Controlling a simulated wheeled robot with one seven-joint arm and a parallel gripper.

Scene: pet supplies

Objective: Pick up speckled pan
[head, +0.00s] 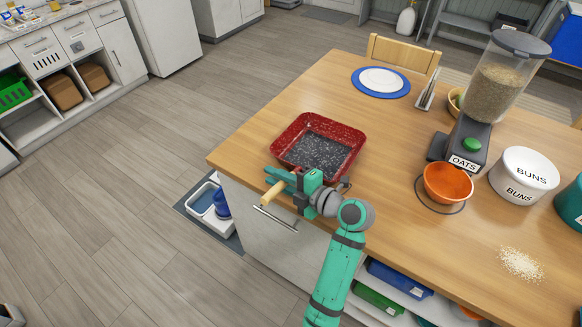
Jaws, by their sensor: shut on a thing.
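The speckled pan (318,150) is square, with a red speckled rim and a dark grey speckled inside. It is at the near left edge of the wooden table in the head view. My gripper (283,181) is at the pan's near side, its teal fingers pointing left. It is shut on the pan's pale wooden handle (270,195), which sticks out toward the lower left past the table edge. The gripper hides part of the handle and where it joins the pan. I cannot tell whether the pan is clear of the tabletop.
A blue-rimmed plate (381,82) lies behind the pan. An oats dispenser (488,95), an orange bowl (448,182), and a white buns canister (524,174) stand to the right. Spilled grains (521,263) lie near the front right. The middle of the table (390,135) is clear.

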